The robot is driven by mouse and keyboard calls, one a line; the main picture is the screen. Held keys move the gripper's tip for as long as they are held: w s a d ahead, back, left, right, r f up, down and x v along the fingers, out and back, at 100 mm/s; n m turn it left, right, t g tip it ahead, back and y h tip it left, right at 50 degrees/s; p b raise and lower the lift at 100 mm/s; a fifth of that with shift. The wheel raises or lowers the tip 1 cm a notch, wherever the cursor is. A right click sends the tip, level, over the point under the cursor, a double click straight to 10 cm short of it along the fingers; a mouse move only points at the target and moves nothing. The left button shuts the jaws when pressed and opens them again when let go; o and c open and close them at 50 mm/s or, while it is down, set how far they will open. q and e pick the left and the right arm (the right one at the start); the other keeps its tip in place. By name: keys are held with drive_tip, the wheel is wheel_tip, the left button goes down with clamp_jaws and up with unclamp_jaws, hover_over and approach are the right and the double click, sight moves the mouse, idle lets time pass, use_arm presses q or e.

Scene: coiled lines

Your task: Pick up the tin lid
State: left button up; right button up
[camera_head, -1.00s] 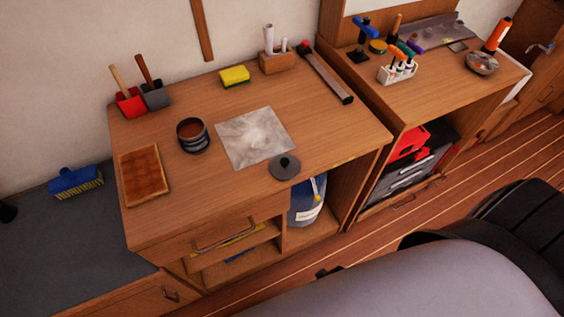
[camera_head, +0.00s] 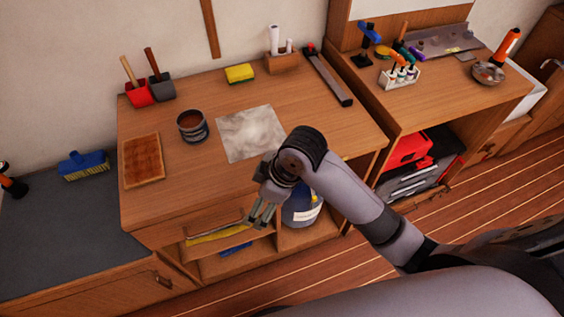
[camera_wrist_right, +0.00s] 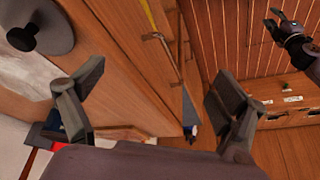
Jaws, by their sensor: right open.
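The tin lid (camera_wrist_right: 40,26), a dark grey disc with a black knob, lies at the upper left of the right wrist view, on the bench top near its front edge. In the head view it is hidden behind my right arm. My right gripper (camera_head: 262,214) is open and empty at the bench's front edge, by the drawer. In the right wrist view its spread fingers (camera_wrist_right: 157,80) are below and to the right of the lid, apart from it. My left gripper (camera_wrist_right: 274,19) shows at the upper right of that view, fingers apart, over the floor.
On the bench (camera_head: 225,180) stand an open tin (camera_head: 192,127), a grey sheet (camera_head: 250,133), a brown pad (camera_head: 143,160), a yellow sponge (camera_head: 240,74) and two scoops (camera_head: 147,90). A blue container (camera_head: 301,208) stands under the bench.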

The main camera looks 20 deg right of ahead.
drive_tip(key=w+d+r+n+g+h, duration=0.1)
drive_tip(key=w+d+r+n+h, duration=0.2)
drive_tip(key=w+r, duration=0.4)
drive_tip(key=w+d+r+n+g+h, duration=0.1)
drive_tip(key=w+d+r+n, duration=0.3)
drive_tip(key=r, duration=0.5)
wheel_tip(320, 180, down, 12)
drive_tip(key=shift+w+f+p, duration=0.1)
drive_tip(key=shift+p, duration=0.95)
drive_tip(key=f, duration=0.1)
drive_tip(key=f+p, duration=0.1)
drive_tip(key=f, duration=0.3)
drive_tip(key=shift+d+p, duration=0.3)
drive_tip(key=shift+p, duration=0.05)
drive_tip(key=shift+f, duration=0.2)
drive_tip(key=shift+c, duration=0.3)
